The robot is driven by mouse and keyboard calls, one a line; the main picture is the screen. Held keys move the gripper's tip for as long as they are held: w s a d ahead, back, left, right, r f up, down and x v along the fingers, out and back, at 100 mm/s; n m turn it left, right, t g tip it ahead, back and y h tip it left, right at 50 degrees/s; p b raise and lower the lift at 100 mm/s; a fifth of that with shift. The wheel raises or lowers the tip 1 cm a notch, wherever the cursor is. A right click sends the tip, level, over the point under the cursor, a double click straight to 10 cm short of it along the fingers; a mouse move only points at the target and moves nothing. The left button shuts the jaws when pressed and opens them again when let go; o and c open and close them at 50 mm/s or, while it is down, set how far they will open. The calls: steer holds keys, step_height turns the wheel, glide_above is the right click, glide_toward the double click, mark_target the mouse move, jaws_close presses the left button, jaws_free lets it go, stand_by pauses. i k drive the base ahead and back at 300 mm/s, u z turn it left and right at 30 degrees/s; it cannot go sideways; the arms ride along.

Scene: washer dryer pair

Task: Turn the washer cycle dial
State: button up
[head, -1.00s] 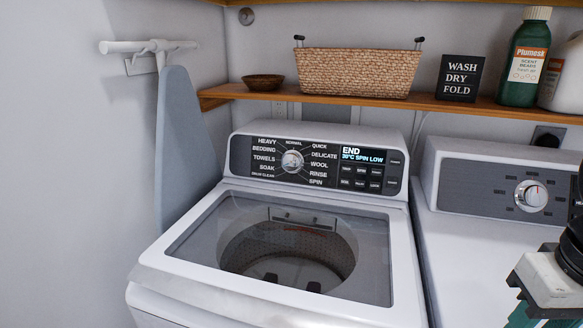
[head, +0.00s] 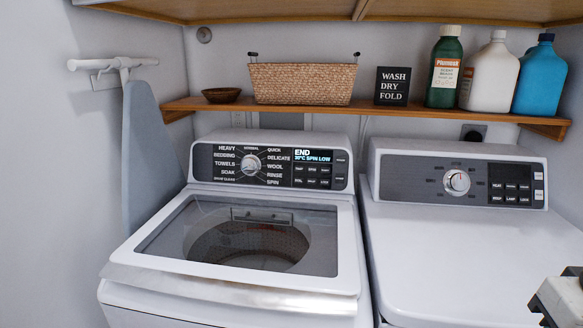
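The washer (head: 232,285) stands at the left with its glass-topped lid closed. Its cycle dial (head: 250,164) is a round silver knob on the black control panel, ringed by labels such as HEAVY, NORMAL, QUICK and SPIN. The dial's pointer is too small to read surely. The washer display (head: 312,156) shows END and a line ending in SPIN LOW. A white and black part of my arm shows at the lower right edge, in front of the dryer and well away from the dial.
The dryer (head: 470,250) stands right of the washer, with its own dial (head: 457,181). A wooden shelf (head: 300,112) above holds a basket (head: 302,83), a bowl, a sign and several bottles. An ironing board (head: 150,150) hangs at the left. The space before the washer panel is clear.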

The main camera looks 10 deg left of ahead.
mark_target(250, 165)
steer(key=z, duration=1.9)
steer(key=i, duration=0.65)
steer(key=u, duration=3.1)
